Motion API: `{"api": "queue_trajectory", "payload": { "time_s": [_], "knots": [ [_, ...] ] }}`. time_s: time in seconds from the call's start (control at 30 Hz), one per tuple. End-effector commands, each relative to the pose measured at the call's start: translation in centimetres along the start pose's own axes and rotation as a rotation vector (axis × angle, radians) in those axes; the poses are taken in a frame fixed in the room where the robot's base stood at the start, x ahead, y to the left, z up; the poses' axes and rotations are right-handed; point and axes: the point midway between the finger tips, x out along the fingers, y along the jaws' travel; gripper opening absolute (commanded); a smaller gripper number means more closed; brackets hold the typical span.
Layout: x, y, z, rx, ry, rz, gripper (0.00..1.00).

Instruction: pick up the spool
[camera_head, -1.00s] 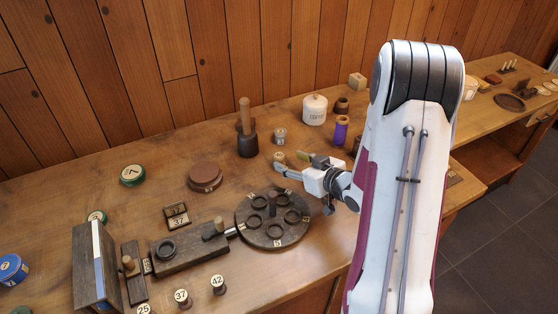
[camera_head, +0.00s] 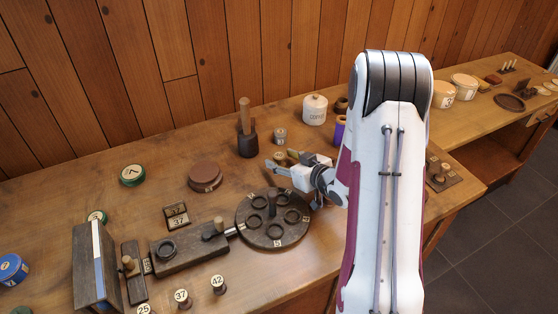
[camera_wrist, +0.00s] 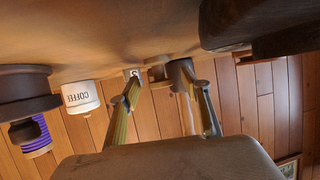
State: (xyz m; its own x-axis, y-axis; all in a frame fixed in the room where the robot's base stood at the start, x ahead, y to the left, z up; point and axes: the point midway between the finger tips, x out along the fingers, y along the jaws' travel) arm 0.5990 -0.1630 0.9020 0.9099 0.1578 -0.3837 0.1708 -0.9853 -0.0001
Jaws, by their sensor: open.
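My gripper (camera_head: 281,164) is open and low over the bench, just behind the round dark tray. A small pale-topped spool (camera_head: 280,157) stands at its fingertips, partly covered by them. Another small numbered spool (camera_head: 280,136) stands farther back, clear of the gripper. In the wrist view the picture is inverted; my open fingers (camera_wrist: 160,92) are spread apart with nothing held between them. A numbered spool (camera_wrist: 132,74) shows beyond the left finger. A purple-wound spool (camera_head: 340,130) is partly hidden behind my arm; it also shows in the wrist view (camera_wrist: 35,136).
The round dark tray (camera_head: 243,222) with ring holders is in front of the gripper. A dark mallet-like tool (camera_head: 247,143) stands behind left. A white coffee canister (camera_head: 314,110) stands behind right. Several numbered spools (camera_head: 217,284) stand at the front edge.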

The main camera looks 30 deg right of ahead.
Motion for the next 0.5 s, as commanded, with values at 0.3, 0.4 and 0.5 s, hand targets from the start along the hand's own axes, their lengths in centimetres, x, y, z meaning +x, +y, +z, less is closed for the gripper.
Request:
{"api": "queue_trajectory", "payload": {
  "time_s": [0.3, 0.4, 0.5],
  "knots": [
    [0.66, 0.04, -0.04, 0.000, 0.001, 0.001, 0.47],
    [0.65, 0.03, -0.04, 0.000, 0.001, 0.001, 0.47],
    [0.64, 0.03, -0.05, 0.000, 0.001, 0.001, 0.47]
  ]
}}
